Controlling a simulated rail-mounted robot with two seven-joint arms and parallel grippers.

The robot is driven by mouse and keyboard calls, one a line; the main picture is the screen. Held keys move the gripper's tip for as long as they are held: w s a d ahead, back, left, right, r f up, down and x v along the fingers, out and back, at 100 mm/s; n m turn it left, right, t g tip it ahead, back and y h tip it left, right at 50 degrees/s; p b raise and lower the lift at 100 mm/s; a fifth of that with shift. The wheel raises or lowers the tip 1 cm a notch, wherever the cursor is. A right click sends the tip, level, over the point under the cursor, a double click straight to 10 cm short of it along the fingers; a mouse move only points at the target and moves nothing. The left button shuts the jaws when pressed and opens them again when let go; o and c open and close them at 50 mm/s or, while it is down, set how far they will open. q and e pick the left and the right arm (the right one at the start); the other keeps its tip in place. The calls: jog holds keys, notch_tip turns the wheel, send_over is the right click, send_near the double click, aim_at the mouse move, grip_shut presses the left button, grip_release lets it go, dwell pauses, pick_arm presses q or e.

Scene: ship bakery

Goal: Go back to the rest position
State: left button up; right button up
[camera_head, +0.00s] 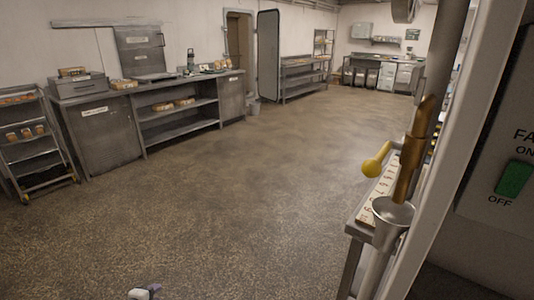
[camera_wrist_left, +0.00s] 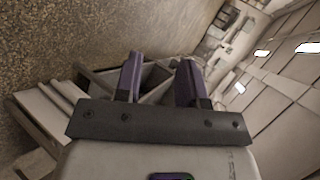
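My left gripper (camera_wrist_left: 160,78) shows in the left wrist view, with its two dark purple-grey fingers standing apart and nothing seen between them. Beyond the fingers lie grey box-like surfaces and the speckled floor. A small white and dark piece at the bottom edge of the head view is probably part of my left arm, but too little of it shows to be certain. My right gripper is in neither view.
The brown floor (camera_head: 230,170) is open. A metal counter (camera_head: 180,122) and wheeled rack (camera_head: 35,145) stand left.

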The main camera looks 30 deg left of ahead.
pick_arm(q)
jog(key=s+d+r+n+g+p, duration=0.25)
jog(key=s+d+r, duration=0.2)
jog(key=d, duration=0.55)
jog(key=s+d+r+n+g+h+p, duration=0.1)
jog(key=s+d+r+n+p, duration=0.1)
jog(key=s+d+r+n, duration=0.5)
jog(key=s+d+r+g+p, duration=0.1)
jog(key=s+d+g+p, duration=0.2)
jog(key=d, duration=0.9)
jog(key=s+d+r+n+g+h+p, duration=0.1)
jog(key=s+d+p, duration=0.2)
jog(key=s, duration=0.3)
jog(key=s+d+r+n+h+p, duration=0.1)
jog(key=s+d+n+p, duration=0.15)
jog(key=s, duration=0.25)
notch_tip(320, 180, up, 36)
jog(key=p, duration=3.7)
jog(key=shift+w+a+r+m, duration=0.15)
jog(key=shift+a+r+m, duration=0.1)
jog(key=shift+m, duration=0.05)
jog(key=shift+a, duration=0.1)
